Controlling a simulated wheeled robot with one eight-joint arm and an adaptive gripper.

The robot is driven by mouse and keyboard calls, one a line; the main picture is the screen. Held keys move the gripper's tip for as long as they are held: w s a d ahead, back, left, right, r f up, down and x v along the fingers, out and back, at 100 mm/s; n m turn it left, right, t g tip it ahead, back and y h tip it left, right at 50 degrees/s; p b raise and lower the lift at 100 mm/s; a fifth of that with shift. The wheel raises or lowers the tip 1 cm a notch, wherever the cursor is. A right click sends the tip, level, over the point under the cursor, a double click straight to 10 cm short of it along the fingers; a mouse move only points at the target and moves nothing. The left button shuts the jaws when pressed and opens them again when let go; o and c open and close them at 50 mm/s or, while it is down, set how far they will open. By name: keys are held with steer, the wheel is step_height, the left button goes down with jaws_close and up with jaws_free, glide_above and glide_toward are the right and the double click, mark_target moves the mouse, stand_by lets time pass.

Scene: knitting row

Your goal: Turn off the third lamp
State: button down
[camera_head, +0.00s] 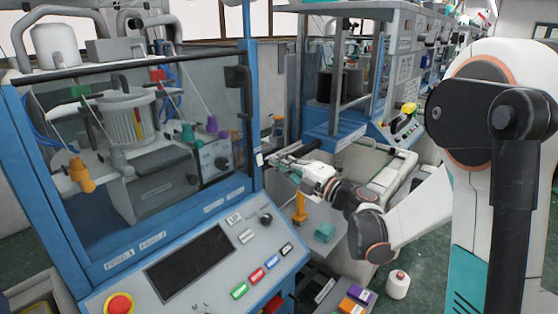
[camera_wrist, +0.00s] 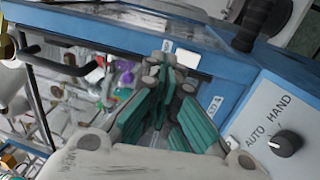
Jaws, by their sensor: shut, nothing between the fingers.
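No lamp can be told for certain in either view. My gripper (camera_head: 276,161) is in the middle of the head view, near the right edge of the blue-framed machine (camera_head: 250,110). In the wrist view my gripper (camera_wrist: 165,72) is shut and empty, its teal-padded fingers pointing at the blue frame edge; contact cannot be told. A grey panel with a black AUTO/HAND knob (camera_wrist: 285,143) lies to the right of the fingers there. In the head view the machine's front panel has a dark screen (camera_head: 190,262) and a row of green, red, blue and black buttons (camera_head: 257,275).
A red round button (camera_head: 119,304) sits at the panel's lower left. Another machine (camera_head: 345,90) stands behind at the right.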

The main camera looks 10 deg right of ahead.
steer(key=s+d+r+p, duration=0.1)
steer(key=s+d, duration=0.3)
steer(key=s, duration=0.2)
steer(key=shift+s+d+p, duration=0.2)
steer(key=shift+s+p, duration=0.15)
steer(key=shift+p, duration=0.05)
steer(key=shift+r, duration=0.1)
